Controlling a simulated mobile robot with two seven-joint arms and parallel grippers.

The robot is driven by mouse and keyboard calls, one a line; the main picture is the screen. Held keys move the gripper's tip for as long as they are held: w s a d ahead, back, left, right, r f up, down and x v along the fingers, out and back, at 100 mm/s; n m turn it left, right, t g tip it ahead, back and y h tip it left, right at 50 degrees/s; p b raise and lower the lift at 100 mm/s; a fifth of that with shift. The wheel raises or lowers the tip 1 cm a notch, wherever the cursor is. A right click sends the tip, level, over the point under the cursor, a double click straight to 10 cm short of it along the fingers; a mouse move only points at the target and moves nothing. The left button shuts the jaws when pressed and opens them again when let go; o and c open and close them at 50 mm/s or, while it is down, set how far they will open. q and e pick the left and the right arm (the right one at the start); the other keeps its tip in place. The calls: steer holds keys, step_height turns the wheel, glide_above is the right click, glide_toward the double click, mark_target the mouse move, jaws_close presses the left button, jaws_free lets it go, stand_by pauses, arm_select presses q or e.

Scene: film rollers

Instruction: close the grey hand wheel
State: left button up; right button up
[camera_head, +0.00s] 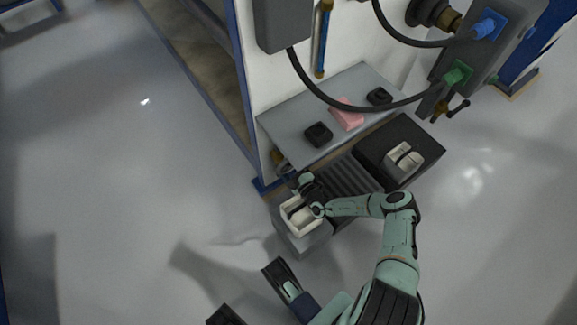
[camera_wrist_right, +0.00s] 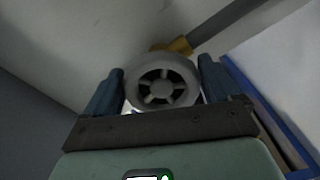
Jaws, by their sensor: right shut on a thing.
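The grey hand wheel (camera_wrist_right: 162,89) is a round rim with several spokes and a hub, seen face-on in the right wrist view. My right gripper (camera_wrist_right: 160,72) has one blue finger on each side of the rim and is shut on the wheel. A brass fitting (camera_wrist_right: 180,46) and a grey pipe show behind the wheel. In the head view my right gripper (camera_head: 299,176) is low beside the white cabinet's corner, at the brass fitting (camera_head: 278,158). There the wheel cannot be made out behind the gripper.
A grey shelf (camera_head: 290,125) carries a pink block (camera_head: 347,114) and two black pieces (camera_head: 318,134). Below it are a cream holder (camera_head: 300,216) and a dark box (camera_head: 425,137) with another cream holder. Black hoses (camera_head: 345,106) hang overhead. Open floor lies to the left.

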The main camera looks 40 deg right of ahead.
steer(key=shift+a, duration=0.1)
stand_by(0.4)
steer(key=o, duration=0.8)
